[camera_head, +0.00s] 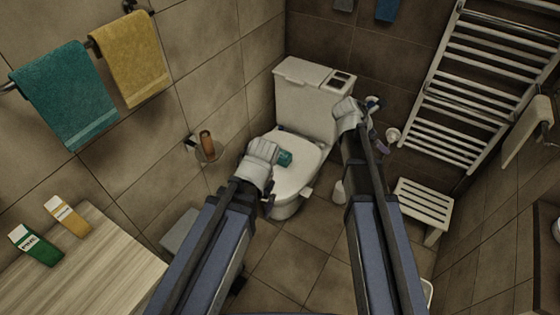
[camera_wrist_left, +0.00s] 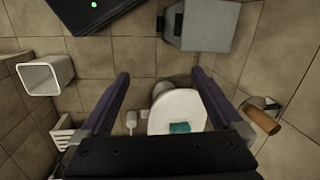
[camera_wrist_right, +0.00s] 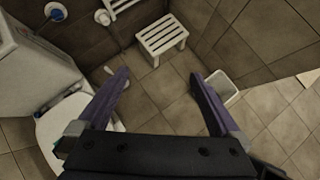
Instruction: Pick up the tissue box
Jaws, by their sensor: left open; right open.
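A small teal box (camera_head: 285,158), the likely tissue box, lies on the closed white toilet lid (camera_head: 296,180). It also shows in the left wrist view (camera_wrist_left: 180,127), low and right of centre, partly close to my gripper's dark body. My left gripper (camera_head: 274,165) is open and empty, above the left side of the toilet and close to the box in the head view. My right gripper (camera_head: 378,125) is open and empty, to the right of the toilet tank. The right wrist view shows its spread fingers (camera_wrist_right: 160,75) over floor.
A white stool (camera_head: 425,205) and a towel-rail radiator (camera_head: 480,80) stand at right. A toilet brush (camera_head: 339,191) stands beside the toilet. A grey bin (camera_wrist_left: 203,25) and a white bin (camera_wrist_left: 45,76) are on the floor. A wooden counter (camera_head: 90,265) holds two cartons.

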